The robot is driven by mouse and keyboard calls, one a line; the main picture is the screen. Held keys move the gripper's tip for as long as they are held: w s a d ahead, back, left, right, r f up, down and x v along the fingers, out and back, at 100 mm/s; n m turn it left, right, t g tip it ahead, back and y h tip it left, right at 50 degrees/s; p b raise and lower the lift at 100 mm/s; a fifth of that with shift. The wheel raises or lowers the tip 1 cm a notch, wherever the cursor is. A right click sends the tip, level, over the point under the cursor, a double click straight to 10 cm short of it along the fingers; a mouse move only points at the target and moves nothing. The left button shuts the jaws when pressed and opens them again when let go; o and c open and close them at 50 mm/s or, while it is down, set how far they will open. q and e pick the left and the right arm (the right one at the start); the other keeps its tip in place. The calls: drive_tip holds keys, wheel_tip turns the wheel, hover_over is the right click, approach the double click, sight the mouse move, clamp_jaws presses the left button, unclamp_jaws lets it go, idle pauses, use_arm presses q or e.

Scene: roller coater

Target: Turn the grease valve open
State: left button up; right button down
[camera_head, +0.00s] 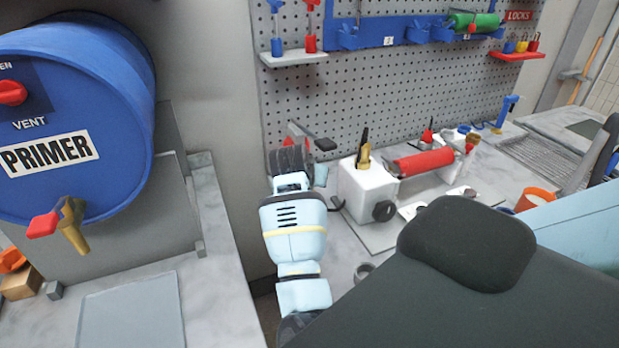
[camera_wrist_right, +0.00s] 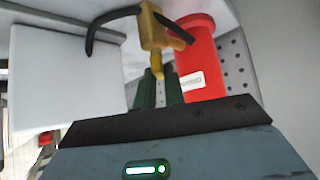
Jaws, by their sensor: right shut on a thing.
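In the right wrist view, a yellow, brass-like valve (camera_wrist_right: 160,35) sits next to a red cylinder (camera_wrist_right: 198,60) with a white label. A dark curved bar (camera_wrist_right: 100,25) runs left from the valve's top. My right gripper (camera_wrist_right: 160,82) is shut on the valve's lower yellow end, which shows between its dark green fingers. In the head view, my right arm reaches toward the pegboard and hides most of the red part (camera_head: 296,132) there. A black lever-like piece (camera_head: 325,145) shows beside it. My left gripper is not in view.
A blue PRIMER drum (camera_head: 110,100) with a red-handled brass tap (camera_head: 62,225) stands at left. Right of my arm are a white box (camera_head: 362,190) with a brass fitting (camera_head: 363,155) and a red roller (camera_head: 423,161). The pegboard (camera_head: 400,85) stands behind the bench.

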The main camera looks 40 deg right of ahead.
drive_tip(key=shift+n+t+y, duration=0.3)
drive_tip(key=shift+n+t, duration=0.2)
drive_tip(key=shift+n, duration=0.2)
drive_tip(key=shift+s, duration=0.1)
drive_tip(key=c, duration=1.5)
unclamp_jaws()
